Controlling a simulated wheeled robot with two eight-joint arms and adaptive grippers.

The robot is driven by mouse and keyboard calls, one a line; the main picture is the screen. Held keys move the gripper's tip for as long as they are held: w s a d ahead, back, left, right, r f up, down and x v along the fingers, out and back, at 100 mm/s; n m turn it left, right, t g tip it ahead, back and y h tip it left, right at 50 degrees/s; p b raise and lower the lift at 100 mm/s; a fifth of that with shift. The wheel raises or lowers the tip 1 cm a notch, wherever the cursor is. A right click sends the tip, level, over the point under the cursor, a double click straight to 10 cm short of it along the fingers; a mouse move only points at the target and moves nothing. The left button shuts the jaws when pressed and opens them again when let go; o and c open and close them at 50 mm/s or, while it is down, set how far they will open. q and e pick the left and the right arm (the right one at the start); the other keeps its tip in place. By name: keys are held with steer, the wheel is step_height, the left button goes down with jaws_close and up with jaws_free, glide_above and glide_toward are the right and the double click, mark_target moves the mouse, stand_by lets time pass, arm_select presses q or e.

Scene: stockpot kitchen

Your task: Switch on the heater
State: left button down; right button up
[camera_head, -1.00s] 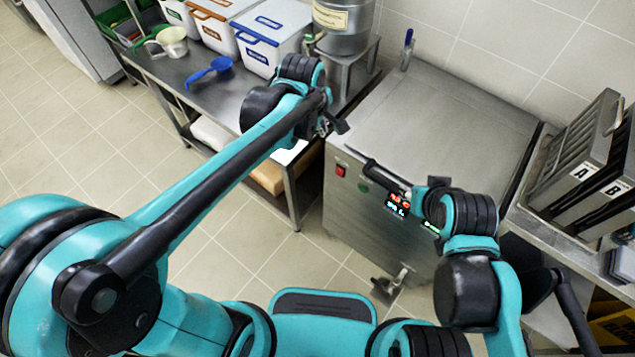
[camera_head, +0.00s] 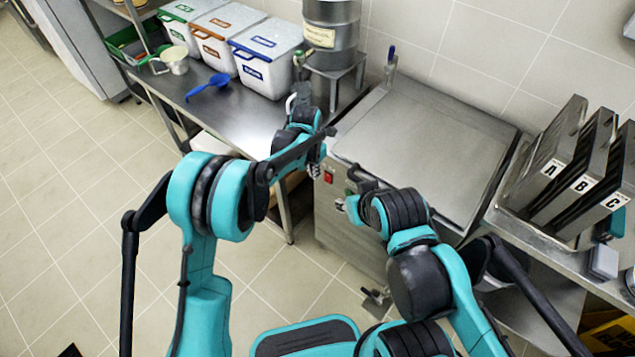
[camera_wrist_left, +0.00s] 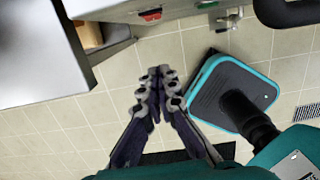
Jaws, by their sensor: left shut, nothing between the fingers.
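The heater is a stainless steel box (camera_head: 430,145) with a flat lid. A red switch (camera_head: 328,177) is on its front panel near the left corner, and the switch also shows at the top of the left wrist view (camera_wrist_left: 151,14). My left gripper (camera_head: 314,168) is just left of the switch in the head view. In the left wrist view its fingers (camera_wrist_left: 160,72) are together and empty, with floor behind them and a gap below the switch in the picture. My right gripper (camera_head: 352,182) is in front of the panel, right of the switch; its fingers are too hidden to read.
A steel table (camera_head: 240,115) at left holds lidded bins, a blue scoop (camera_head: 208,88) and a metal pot (camera_head: 331,35) on a stand. Lettered upright holders (camera_head: 570,165) stand at right. A drain tap (camera_head: 377,298) sticks out low at the heater's front.

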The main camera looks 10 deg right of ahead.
mark_target(324, 180)
arm_select(q)
steer(key=shift+w+d+f+b, duration=0.55)
steer(key=shift+d+f+b, duration=0.2)
steer(key=shift+f, duration=1)
steer(key=shift+w+d+f+b, duration=0.6)
steer(key=shift+f+b, duration=0.1)
steer(key=shift+f, duration=1)
steer(key=shift+w+d+f+b, duration=0.5)
steer(key=shift+d+f+b, duration=0.25)
steer(key=shift+f, duration=1)
steer(key=shift+a, duration=0.15)
